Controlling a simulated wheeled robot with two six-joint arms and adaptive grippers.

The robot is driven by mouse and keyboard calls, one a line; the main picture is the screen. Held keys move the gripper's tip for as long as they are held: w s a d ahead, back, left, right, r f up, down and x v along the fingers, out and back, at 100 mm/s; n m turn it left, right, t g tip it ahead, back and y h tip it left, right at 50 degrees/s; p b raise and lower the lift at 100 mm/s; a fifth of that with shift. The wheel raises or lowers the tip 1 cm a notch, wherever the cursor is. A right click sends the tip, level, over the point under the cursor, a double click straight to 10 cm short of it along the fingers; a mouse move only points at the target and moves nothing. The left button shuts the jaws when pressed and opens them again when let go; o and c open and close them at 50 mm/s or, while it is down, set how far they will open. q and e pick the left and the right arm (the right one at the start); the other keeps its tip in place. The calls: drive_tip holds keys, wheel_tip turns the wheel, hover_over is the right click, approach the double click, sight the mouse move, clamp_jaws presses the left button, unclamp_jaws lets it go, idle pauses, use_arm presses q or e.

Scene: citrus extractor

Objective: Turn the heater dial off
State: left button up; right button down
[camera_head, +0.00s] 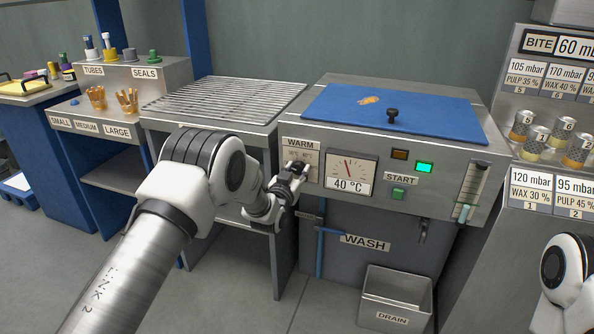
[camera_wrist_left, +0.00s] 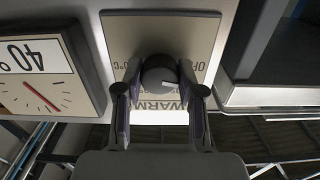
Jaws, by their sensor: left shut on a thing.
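The heater dial (camera_wrist_left: 159,74) is a dark round knob on a beige plate (camera_wrist_left: 160,30) marked WARM and OFF, upside down in the left wrist view. The knob's pale mark points to the picture's right, towards the side with the OFF lettering. My left gripper (camera_wrist_left: 160,95) is shut on the dial, one finger on each side. In the head view my left gripper (camera_head: 292,180) covers most of the dial below the WARM plate (camera_head: 298,143). The gauge (camera_head: 350,175) beside it reads 40 °C. My right gripper is outside the frames.
Below are the WASH door (camera_head: 385,241) and DRAIN bin (camera_head: 392,299). A grated table (camera_head: 222,100) stands to the left.

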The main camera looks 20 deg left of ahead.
use_arm(q)
drive_tip(key=shift+f+n, duration=0.1)
drive_tip(key=shift+n, duration=1.1)
drive_tip(key=o, duration=1.1)
drive_tip(key=shift+o, duration=0.2)
drive_tip(key=s, duration=1.2)
drive_tip(key=shift+a, duration=0.2)
